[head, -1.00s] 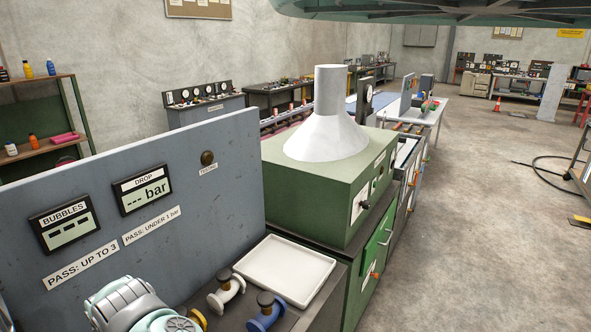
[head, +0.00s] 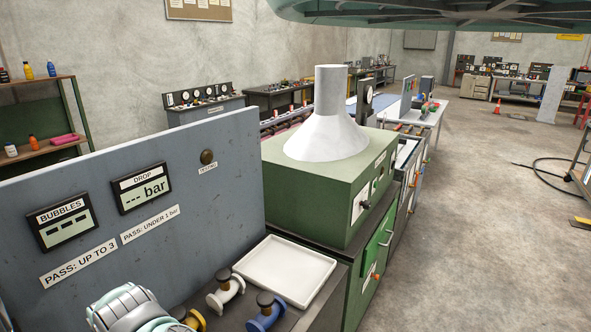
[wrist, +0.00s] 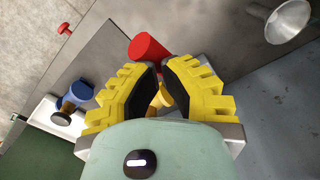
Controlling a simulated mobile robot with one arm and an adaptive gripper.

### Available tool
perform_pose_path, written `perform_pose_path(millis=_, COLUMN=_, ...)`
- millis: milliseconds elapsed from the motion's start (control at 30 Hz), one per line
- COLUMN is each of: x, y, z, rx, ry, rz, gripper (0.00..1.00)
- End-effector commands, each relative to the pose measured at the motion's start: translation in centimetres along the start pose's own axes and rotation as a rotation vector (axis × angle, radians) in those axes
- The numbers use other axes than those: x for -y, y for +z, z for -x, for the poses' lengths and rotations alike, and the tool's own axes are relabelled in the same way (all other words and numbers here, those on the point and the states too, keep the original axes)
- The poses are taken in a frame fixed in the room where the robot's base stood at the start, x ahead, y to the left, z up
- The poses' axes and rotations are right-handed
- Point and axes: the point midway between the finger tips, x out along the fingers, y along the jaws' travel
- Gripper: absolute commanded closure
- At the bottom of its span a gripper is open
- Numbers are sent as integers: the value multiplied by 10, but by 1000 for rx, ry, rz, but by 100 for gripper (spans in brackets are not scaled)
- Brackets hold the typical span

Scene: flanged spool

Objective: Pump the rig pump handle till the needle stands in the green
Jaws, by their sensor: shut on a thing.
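A red cylindrical grip (wrist: 148,48), which looks like the pump handle, shows at the fingertips in the wrist view. My gripper (wrist: 159,68), with yellow fingers and black pads, is shut on it; the exact contact is partly hidden by the fingers. The head view shows only part of my arm at the bottom left, and the handle is out of sight there. No needle or green band of the rig's gauge can be made out. The rig panel (head: 225,190) carries a "BUBBLES" display (head: 65,220) and a "DROP" display (head: 141,188), both showing dashes.
A yellow spool (head: 190,320), a white spool (head: 225,291) and a blue spool (head: 266,311) stand before the panel. A white tray (head: 327,283) lies to their right. A green cabinet with a grey cone hood (head: 325,135) stands beyond. Open floor (head: 480,230) lies at the right.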

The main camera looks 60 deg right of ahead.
Motion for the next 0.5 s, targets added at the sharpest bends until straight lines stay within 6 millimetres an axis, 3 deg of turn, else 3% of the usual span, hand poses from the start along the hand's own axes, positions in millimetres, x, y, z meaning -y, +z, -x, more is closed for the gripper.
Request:
perform_pose_path(millis=33, x=1, y=1, z=-11, rx=1, ry=-2, rz=2, gripper=100)
perform_pose_path(millis=500, x=-2, y=4, z=-64, rx=-1, ry=-2, rz=0, gripper=100)
